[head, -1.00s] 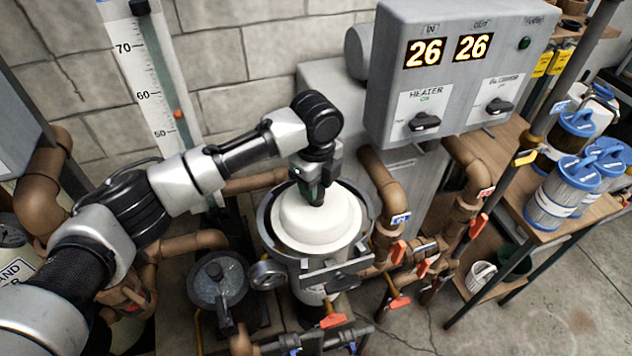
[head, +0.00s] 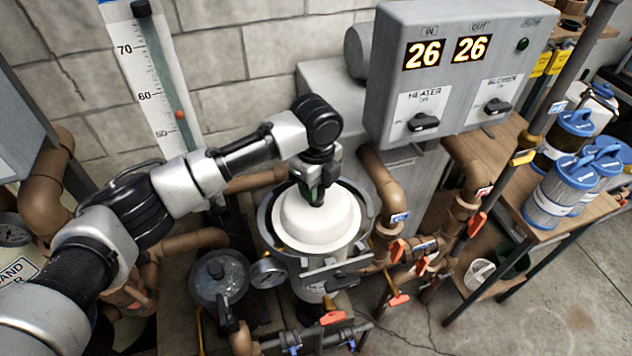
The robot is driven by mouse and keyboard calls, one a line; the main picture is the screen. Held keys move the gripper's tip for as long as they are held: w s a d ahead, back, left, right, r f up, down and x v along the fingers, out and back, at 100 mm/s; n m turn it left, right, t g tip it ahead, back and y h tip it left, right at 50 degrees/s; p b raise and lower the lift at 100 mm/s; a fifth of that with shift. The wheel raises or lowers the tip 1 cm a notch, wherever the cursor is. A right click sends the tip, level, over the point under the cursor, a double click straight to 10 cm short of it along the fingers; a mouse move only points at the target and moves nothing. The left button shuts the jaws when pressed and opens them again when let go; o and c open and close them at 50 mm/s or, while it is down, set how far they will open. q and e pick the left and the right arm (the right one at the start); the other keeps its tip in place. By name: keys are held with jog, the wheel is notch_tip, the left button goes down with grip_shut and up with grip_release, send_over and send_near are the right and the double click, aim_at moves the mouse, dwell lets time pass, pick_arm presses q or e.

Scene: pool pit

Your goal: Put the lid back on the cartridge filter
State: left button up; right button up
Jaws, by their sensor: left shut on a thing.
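The white domed lid (head: 318,222) sits at the top of the cartridge filter (head: 268,232), inside its grey rim. My left gripper (head: 316,196) points down from above and is shut on the lid at its top middle. The gripper covers the part that it grips. I cannot tell whether the lid is fully seated. A grey clamp piece (head: 335,272) is at the filter's front. My right gripper is not in view.
A grey heater box (head: 450,80) with pipes below stands behind and to the right. A round gauge (head: 268,271) and a dark-lidded pot (head: 220,277) are at the filter's left front. Blue-capped cartridges (head: 562,190) stand on a bench (head: 510,215) at right.

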pick_arm(q)
jog(key=shift+r, duration=0.1)
jog(key=o, duration=1)
jog(key=shift+o, duration=0.3)
jog(key=shift+r+p, duration=2.4)
jog(key=shift+p, duration=0.2)
jog(key=shift+r+p, duration=0.65)
jog(key=shift+r, duration=0.4)
jog(key=shift+c, duration=0.4)
